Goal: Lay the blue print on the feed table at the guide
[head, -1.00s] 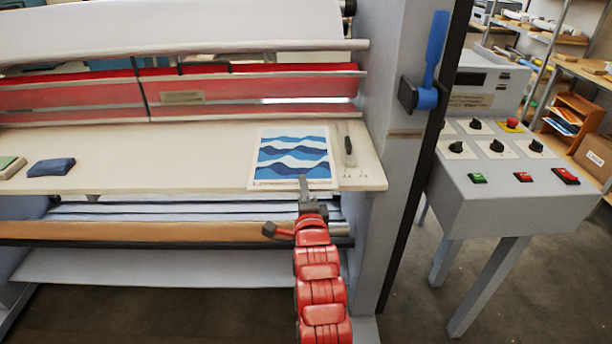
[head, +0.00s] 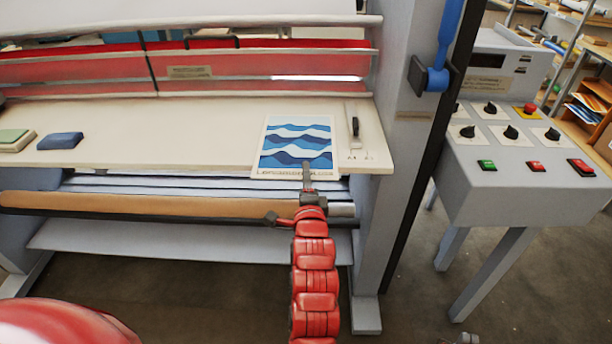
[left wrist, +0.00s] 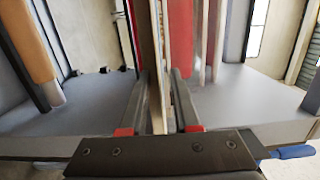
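The blue print (head: 295,143), a white-bordered sheet with blue waves, lies flat on the cream feed table (head: 205,135) near its right end, its front edge at the table's front edge. A slim guide (head: 355,128) with a dark handle is to its right, with a narrow gap between. My left gripper (head: 307,168) is at the print's front edge, one finger over the sheet. In the left wrist view its two fingers (left wrist: 160,85) stand apart on either side of the table and sheet edge, with gaps visible.
A blue block (head: 60,141) and a green-topped block (head: 12,140) lie at the table's left. A brown roller (head: 150,207) runs below the table. The side frame with a blue lever (head: 437,75) and the control console (head: 530,185) stand at the right.

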